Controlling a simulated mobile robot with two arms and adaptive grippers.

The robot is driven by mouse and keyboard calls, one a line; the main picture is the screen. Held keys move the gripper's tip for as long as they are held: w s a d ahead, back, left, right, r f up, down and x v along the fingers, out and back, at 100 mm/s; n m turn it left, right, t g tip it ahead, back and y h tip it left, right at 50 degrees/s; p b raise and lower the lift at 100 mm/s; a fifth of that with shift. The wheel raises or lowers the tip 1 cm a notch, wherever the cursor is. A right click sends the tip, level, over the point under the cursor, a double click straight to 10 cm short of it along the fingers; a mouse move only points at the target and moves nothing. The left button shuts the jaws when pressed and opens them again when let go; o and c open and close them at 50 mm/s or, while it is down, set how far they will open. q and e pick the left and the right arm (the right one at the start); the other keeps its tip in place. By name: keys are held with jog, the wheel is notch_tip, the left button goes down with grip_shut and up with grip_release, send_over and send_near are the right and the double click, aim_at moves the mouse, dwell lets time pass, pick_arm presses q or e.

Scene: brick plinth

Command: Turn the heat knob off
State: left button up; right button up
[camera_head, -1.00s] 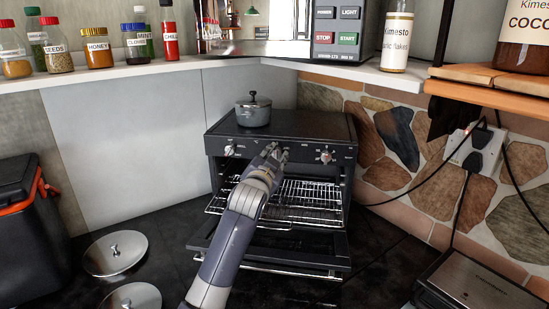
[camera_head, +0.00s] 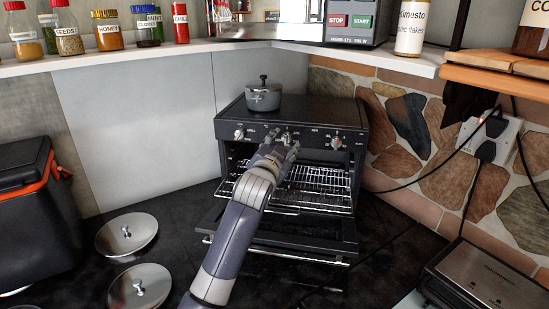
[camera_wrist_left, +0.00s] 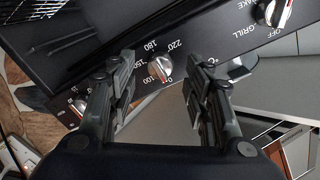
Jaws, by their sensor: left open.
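The small black oven (camera_head: 300,112) stands in the corner with its door down. Its front panel has a left knob (camera_head: 239,134) and a right knob (camera_head: 335,142). My left gripper (camera_head: 284,141) is in front of the panel's middle and covers part of it. In the left wrist view, the silver heat knob (camera_wrist_left: 160,68), marked with temperatures up to 220, shows between the open fingers, beyond their tips. Its exact setting is hard to read. A second knob (camera_wrist_left: 273,12), marked OFF, GRILL and BAKE, lies to the right. My right gripper is out of view.
A grey pot (camera_head: 263,97) stands on the oven's top. The oven's wire rack (camera_head: 318,180) sticks out below my gripper, above the lowered door (camera_head: 285,228). Two lids (camera_head: 126,234) lie on the dark counter at left. Cables run down from the wall socket at right.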

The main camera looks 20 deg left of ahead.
pick_arm(q)
jog(key=s, duration=0.9)
jog(key=shift+s+d+r, duration=0.2)
jog(key=shift+s+d, duration=0.1)
jog(key=shift+s, duration=0.1)
